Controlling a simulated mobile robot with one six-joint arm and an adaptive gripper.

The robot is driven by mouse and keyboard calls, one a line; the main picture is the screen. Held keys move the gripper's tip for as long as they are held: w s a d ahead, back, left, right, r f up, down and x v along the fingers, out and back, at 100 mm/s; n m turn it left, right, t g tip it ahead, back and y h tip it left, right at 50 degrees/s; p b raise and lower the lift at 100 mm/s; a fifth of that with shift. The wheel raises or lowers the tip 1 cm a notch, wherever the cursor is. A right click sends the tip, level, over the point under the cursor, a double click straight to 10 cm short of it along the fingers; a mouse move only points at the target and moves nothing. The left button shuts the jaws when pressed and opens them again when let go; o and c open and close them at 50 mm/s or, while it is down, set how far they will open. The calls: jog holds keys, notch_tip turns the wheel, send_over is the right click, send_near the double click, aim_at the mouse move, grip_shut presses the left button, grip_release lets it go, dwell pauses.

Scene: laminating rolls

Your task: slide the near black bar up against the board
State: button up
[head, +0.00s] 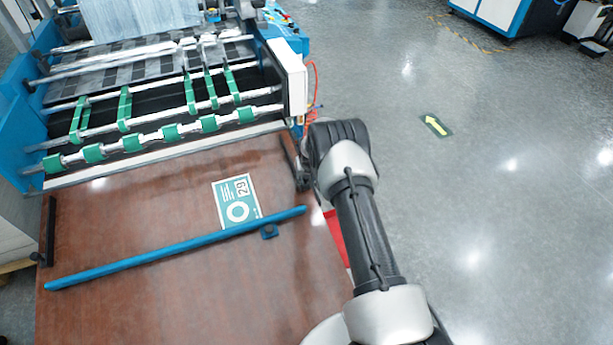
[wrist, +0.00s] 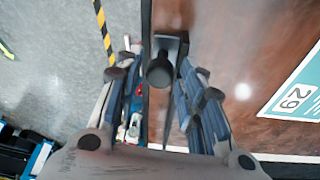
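The near black bar (head: 291,158) lies along the right edge of the brown table, beside my arm. It also shows in the wrist view (wrist: 146,30), with a black knob (wrist: 161,68) on it. My gripper (wrist: 158,78) is open, its fingers on either side of the knob; I cannot tell whether either finger touches it. The board (head: 237,202), a teal and white printed panel marked 29, lies flat on the table left of the bar. It shows in part at the right of the wrist view (wrist: 296,88). A clear gap separates bar and board. My arm hides the gripper in the head view.
A blue bar (head: 170,250) crosses the brown table (head: 190,300) below the board, with a small dark block near its right end. Another black bar (head: 47,230) lies at the left edge. The machine's rollers with green bands (head: 170,132) stand beyond the table.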

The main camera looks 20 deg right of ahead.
grip_shut()
dwell(0.3)
